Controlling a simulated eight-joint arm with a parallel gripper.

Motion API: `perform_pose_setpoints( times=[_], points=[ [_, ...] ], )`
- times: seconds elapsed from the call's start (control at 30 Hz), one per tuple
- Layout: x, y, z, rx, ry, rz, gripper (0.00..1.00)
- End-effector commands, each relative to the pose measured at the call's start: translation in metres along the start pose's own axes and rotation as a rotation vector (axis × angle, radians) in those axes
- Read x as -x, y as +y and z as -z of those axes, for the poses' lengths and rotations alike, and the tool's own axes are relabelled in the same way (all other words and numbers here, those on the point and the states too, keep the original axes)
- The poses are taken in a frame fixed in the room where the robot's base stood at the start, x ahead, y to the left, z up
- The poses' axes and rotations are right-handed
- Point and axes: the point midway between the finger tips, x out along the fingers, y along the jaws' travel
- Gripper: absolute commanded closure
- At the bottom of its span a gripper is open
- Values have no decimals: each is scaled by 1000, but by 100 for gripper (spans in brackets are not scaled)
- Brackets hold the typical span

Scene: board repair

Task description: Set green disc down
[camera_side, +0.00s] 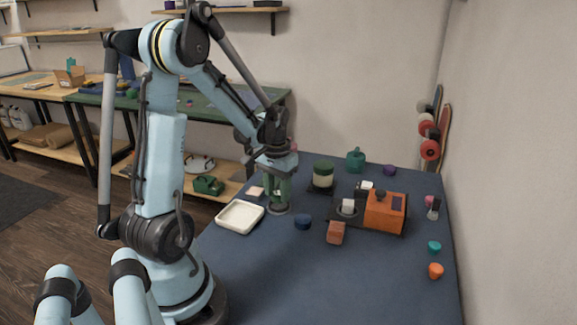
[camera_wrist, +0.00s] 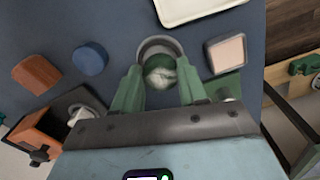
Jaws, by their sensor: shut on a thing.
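My gripper (camera_side: 278,199) points straight down over the blue-topped table, its green fingers low at a round grey dish (camera_side: 278,209). In the wrist view my gripper (camera_wrist: 160,76) is shut on the green disc (camera_wrist: 159,73), which shows a pale patch on top. The disc appears at the near side of the grey dish's ring (camera_wrist: 158,43). I cannot tell whether it touches the dish. In the side view the disc is hidden by the fingers.
A cream tray (camera_side: 240,217) lies left of my gripper, and a pale square block (camera_side: 255,191) lies behind it. A blue disc (camera_side: 303,222) and a red-brown block (camera_side: 336,233) stand to the right. An orange machine (camera_side: 385,213) stands farther right. The front of the table is clear.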

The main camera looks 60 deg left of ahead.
Motion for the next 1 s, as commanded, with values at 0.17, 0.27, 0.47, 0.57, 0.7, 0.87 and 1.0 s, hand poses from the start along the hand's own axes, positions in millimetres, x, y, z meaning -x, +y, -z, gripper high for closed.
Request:
perform_pose_setpoints(
  times=[0.17,0.27,0.47,0.57,0.7,0.87,1.0],
  points=[
    [-8,0,0,0,0,0,92],
    [-8,0,0,0,0,0,92],
    [-10,0,0,0,0,0,92],
    [-13,0,0,0,0,0,92],
    [-17,0,0,0,0,0,92],
    [-20,0,0,0,0,0,92],
    [-20,0,0,0,0,0,46]
  ],
)
